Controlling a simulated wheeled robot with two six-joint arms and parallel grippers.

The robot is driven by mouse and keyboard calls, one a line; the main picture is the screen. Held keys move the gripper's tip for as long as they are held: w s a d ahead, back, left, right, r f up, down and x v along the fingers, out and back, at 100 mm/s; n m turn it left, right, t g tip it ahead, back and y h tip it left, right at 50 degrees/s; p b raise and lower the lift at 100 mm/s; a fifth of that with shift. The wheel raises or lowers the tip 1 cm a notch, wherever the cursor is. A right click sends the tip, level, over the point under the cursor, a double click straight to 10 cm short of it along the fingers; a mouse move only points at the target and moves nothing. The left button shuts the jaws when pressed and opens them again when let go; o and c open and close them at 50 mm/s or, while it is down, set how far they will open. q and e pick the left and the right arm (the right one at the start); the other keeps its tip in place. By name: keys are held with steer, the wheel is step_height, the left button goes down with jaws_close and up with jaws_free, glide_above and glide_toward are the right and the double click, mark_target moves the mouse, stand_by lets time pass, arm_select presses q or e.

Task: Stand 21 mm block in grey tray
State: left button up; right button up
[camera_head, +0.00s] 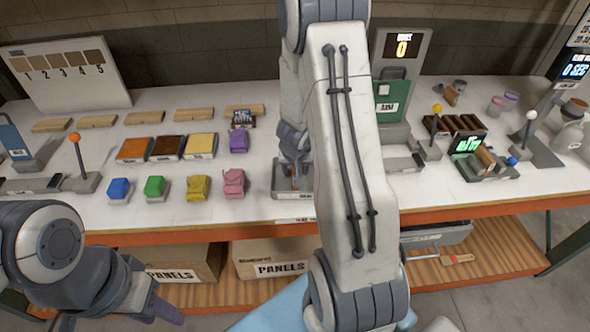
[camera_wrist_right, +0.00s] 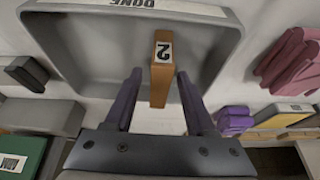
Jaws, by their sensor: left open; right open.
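The grey tray (camera_wrist_right: 95,50), marked DONE, fills the top of the right wrist view. An orange-brown block (camera_wrist_right: 161,85) with a "2" label is in it and looks upright. My right gripper (camera_wrist_right: 160,73) is open, with one purple finger on each side of the block and a visible gap at each. In the head view the tray (camera_head: 283,192) is at the table's front middle, partly hidden by my right arm; the block shows there only as a small sliver. My left gripper (camera_head: 165,310) is open and empty at the lower left, off the table.
Blue (camera_head: 119,189), green (camera_head: 155,187), yellow (camera_head: 198,187) and pink (camera_head: 234,183) items stand left of the tray, with a purple one (camera_head: 238,140) behind. Coloured panels and wooden bars lie further back. Levered fixtures (camera_head: 480,150) stand at the right.

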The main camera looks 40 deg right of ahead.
steer(key=p+v, duration=0.7)
steer(key=v, duration=0.5)
steer(key=a+r+n+y, duration=0.2)
steer(key=a+r+n, duration=0.1)
steer(key=a, duration=0.6)
steer(key=a+r+n+y, duration=0.2)
steer(key=a+r, duration=0.1)
steer(key=a, duration=0.7)
steer(key=s+a+r+n+g, duration=0.1)
steer(key=s+a+r+n, duration=0.1)
steer(key=s, duration=0.4)
steer(key=s+a+r+n+g, duration=0.1)
steer(key=s+a+r+n, duration=0.1)
steer(key=s+a+n, duration=0.2)
steer(key=s+a+r+n+g, duration=0.1)
steer(key=s+a+r+n, duration=0.1)
steer(key=s, duration=0.7)
steer(key=shift+s+a+r+n+g, duration=0.35)
steer(key=shift+a+n, duration=0.35)
steer(key=shift+a, duration=0.4)
step_height(320, 180, down, 5)
steer(key=b, duration=0.5)
steer(key=shift+f, duration=0.2)
